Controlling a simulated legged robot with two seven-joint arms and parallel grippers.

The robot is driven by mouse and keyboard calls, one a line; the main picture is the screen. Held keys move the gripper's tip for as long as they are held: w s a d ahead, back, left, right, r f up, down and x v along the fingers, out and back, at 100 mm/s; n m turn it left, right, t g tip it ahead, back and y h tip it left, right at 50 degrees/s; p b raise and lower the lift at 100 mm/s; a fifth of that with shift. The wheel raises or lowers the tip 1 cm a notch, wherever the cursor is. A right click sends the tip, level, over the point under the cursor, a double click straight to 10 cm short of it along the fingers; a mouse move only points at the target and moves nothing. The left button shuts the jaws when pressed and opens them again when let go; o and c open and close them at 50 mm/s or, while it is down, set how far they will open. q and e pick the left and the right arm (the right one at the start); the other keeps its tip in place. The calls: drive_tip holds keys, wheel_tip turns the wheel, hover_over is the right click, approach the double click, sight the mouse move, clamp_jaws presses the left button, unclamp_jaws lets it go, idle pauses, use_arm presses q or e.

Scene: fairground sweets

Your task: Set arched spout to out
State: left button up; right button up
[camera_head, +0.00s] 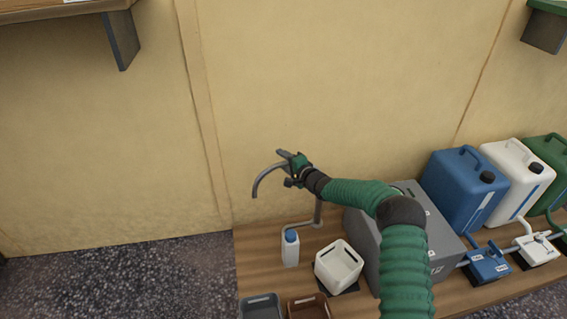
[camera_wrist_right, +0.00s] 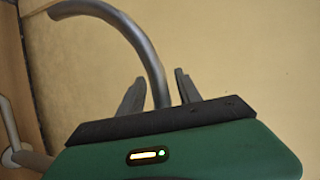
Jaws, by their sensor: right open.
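The arched spout (camera_head: 262,179) is a grey curved pipe on an upright post, standing over the wooden counter near the wall. Its arch points left in the head view. My right gripper (camera_head: 282,154) is at the top of the arch, with my green-sleeved arm reaching in from the lower right. In the right wrist view the spout (camera_wrist_right: 148,50) curves down between the two open fingers (camera_wrist_right: 158,90). I cannot tell whether the fingers touch the pipe. My gripper hides part of the spout's join to the post. My left gripper is not in view.
On the wooden counter (camera_head: 255,262) stand a small white bottle with a blue cap (camera_head: 290,250), a white square container (camera_head: 338,265) and a grey box (camera_head: 362,238). Blue (camera_head: 455,190), white (camera_head: 515,170) and green canisters stand at right. The wall is close behind the spout.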

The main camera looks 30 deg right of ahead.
clamp_jaws()
drive_tip(key=shift+s+f, duration=0.1)
idle(1.2)
